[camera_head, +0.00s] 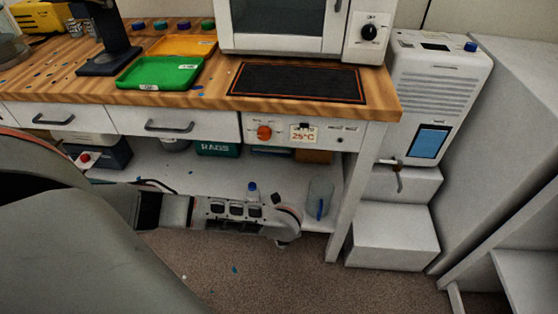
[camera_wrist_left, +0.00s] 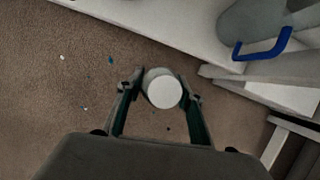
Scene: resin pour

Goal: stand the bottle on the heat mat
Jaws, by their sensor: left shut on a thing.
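The heat mat (camera_head: 297,82) is a black rectangle with an orange edge, lying bare on the right part of the wooden bench top. In the left wrist view my left gripper (camera_wrist_left: 163,95) is shut on a pale round thing with a white disc end (camera_wrist_left: 165,92), seen end-on above the floor; it looks like the bottle, but its sides are mostly hidden. In the head view my left arm reaches in below bench height, in front of the lower shelf, and its fingers and load are hidden. My right gripper is not in view.
A white oven (camera_head: 285,42) stands behind the mat. Green (camera_head: 160,72) and orange (camera_head: 187,46) trays lie left of it. A blue-handled jug (camera_head: 319,198) and a small blue-capped container (camera_head: 252,190) show at the lower shelf. A white cabinet unit (camera_head: 434,95) stands right of the bench.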

